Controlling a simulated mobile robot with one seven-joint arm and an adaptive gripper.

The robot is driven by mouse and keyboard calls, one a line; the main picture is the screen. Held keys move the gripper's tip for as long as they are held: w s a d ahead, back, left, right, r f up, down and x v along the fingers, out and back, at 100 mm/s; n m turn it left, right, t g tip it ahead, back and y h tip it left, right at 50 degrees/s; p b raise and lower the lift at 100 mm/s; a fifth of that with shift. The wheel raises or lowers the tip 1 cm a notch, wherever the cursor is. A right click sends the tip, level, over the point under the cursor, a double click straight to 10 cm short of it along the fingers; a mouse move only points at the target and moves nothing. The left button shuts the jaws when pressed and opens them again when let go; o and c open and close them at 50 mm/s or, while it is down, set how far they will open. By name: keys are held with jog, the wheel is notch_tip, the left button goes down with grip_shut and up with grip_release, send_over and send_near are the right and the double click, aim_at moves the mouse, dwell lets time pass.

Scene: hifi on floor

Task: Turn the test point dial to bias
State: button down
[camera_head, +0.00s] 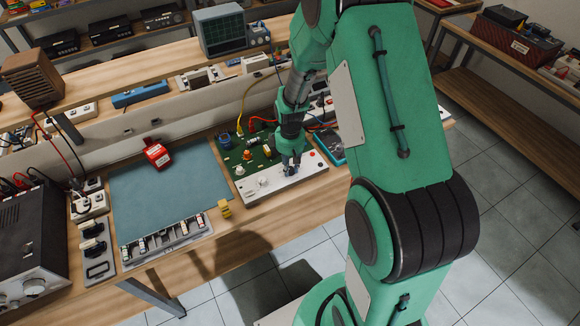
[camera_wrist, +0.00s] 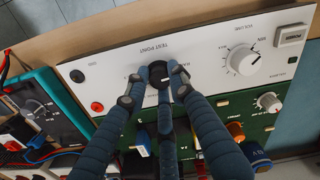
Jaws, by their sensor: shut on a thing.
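The white front panel (camera_head: 300,183) belongs to a green circuit board on the bench, and it also shows in the wrist view (camera_wrist: 200,40). The black test point dial (camera_wrist: 160,75) sits under the "TEST POINT" label, which appears upside down in the wrist view. My gripper (camera_wrist: 158,84) is shut on this dial, with fingers on its left and right sides. In the head view my gripper (camera_head: 290,166) reaches down onto the panel and hides the dial. The small position marks around the dial are too blurred or covered to read, so its setting is unclear.
A white volume dial (camera_wrist: 241,59) and a power button (camera_wrist: 291,35) are beside the test point dial. A red jack (camera_wrist: 97,107) and a black jack (camera_wrist: 77,75) are at the panel's other end. A teal meter (camera_head: 330,145) stands close to the board. A blue-grey mat (camera_head: 170,195) is mostly clear.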

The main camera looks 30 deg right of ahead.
aim_at(290, 169)
jog(key=m+p, duration=0.1)
jog(key=m, duration=0.2)
jog(key=shift+m+p, duration=0.4)
jog(key=shift+m, duration=1.5)
jog(key=c, duration=1.5)
grip_release()
jog(key=shift+o, duration=0.2)
jog(key=shift+r, duration=0.15)
notch_tip(290, 169, up, 12)
